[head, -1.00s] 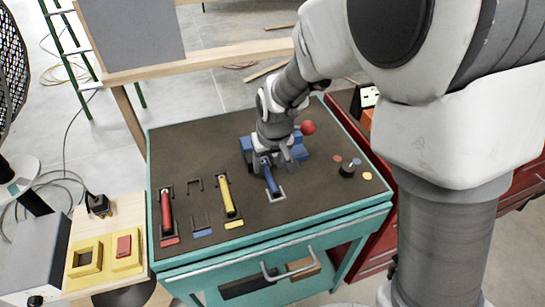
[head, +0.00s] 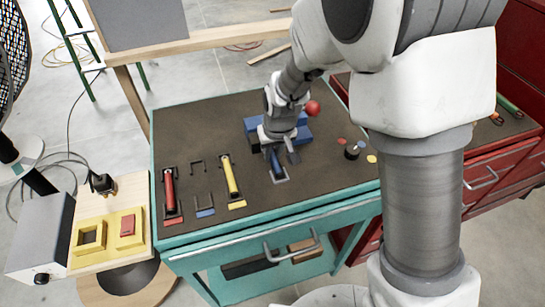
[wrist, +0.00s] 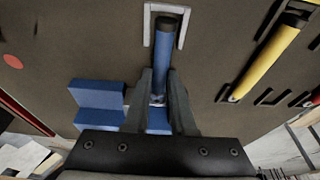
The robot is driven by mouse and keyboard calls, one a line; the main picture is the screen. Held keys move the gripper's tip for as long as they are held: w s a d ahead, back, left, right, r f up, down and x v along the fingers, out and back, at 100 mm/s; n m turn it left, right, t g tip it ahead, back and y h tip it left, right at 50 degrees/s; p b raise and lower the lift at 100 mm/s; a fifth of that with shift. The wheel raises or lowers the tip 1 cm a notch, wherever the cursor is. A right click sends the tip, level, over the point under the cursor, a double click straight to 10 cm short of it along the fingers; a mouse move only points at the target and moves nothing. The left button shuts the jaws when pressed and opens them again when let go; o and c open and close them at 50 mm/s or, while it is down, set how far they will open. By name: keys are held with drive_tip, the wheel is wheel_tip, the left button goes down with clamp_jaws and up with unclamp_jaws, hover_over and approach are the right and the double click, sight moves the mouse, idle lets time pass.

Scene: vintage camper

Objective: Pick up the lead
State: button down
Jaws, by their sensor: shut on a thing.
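The blue rod-shaped piece (head: 275,162), which I take to be the lead, has a dark end cap and lies on the dark top of the teal workbench (head: 235,120). In the wrist view this blue rod (wrist: 166,55) runs between my fingers, its capped end inside a pale U-shaped bracket (wrist: 148,28). My gripper (wrist: 160,76) is shut on the rod, one finger on each side. In the head view my gripper (head: 282,152) is low over the bench. Whether the rod is clear of the surface is hard to tell.
A yellow rod (head: 230,176) and a red rod (head: 169,190) lie to the left in brackets. Blue blocks (wrist: 97,95) sit close beside my gripper. A red ball (head: 312,108) and a dark knob (head: 353,150) are to the right. A red cabinet (head: 480,160) stands beyond.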

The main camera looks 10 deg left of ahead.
sight(273, 156)
idle(0.3)
wheel_tip(273, 156, up, 10)
drive_tip(key=p, duration=0.1)
idle(0.4)
idle(0.5)
